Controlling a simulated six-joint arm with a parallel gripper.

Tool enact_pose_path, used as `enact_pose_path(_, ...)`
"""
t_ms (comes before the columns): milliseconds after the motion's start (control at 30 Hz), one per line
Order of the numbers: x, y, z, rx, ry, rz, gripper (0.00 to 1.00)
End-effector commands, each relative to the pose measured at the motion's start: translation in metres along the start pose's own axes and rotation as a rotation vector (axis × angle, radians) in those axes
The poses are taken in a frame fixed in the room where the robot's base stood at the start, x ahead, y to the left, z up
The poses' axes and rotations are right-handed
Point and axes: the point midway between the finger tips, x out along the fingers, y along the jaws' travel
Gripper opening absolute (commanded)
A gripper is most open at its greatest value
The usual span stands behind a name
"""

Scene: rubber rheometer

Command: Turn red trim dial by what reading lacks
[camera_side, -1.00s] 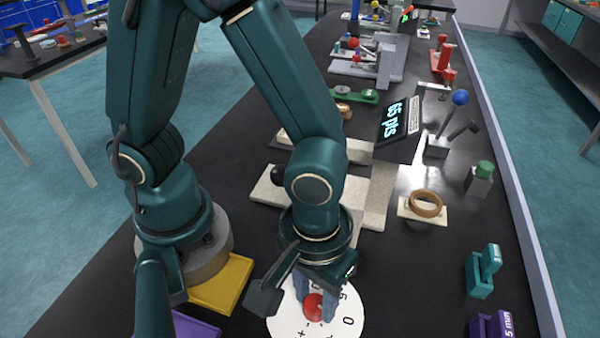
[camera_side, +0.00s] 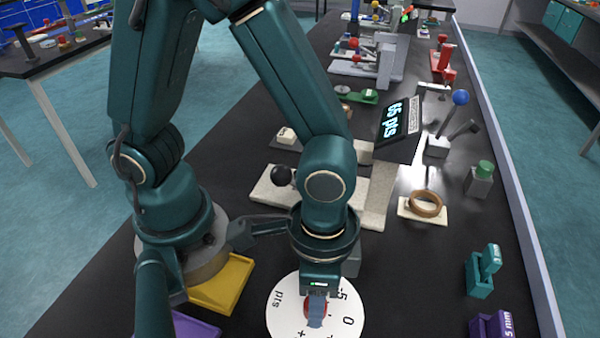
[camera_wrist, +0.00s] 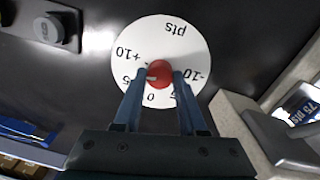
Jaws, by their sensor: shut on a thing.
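The red trim dial (camera_wrist: 159,70) sits at the middle of a white round scale (camera_wrist: 135,45) marked pts, +10, 5, 0, 5 and -10. My gripper (camera_wrist: 160,76) is shut on the red dial, one blue finger on each side. A pale mark on the dial points left in the wrist view, near the +10 and 5 side. In the side view my gripper (camera_side: 316,316) stands over the scale (camera_side: 285,312) and hides most of the red dial (camera_side: 308,308). The display (camera_side: 400,120) reads 65 pts.
In the wrist view a plate (camera_wrist: 303,105) at the right reads 73 pts. A yellow tray (camera_side: 222,284) lies left of the scale. A ring on a pale block (camera_side: 425,205), a teal block (camera_side: 482,272) and a purple block (camera_side: 490,325) stand to the right.

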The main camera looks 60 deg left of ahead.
Motion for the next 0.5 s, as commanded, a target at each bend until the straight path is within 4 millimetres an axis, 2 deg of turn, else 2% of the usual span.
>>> enact_pose_path(200,-0.0005,-0.0002,-0.0012,0.179,-0.004,-0.001,0.00)
enact_pose_path(500,-0.0005,0.0001,-0.0013,0.348,-0.011,-0.001,0.00)
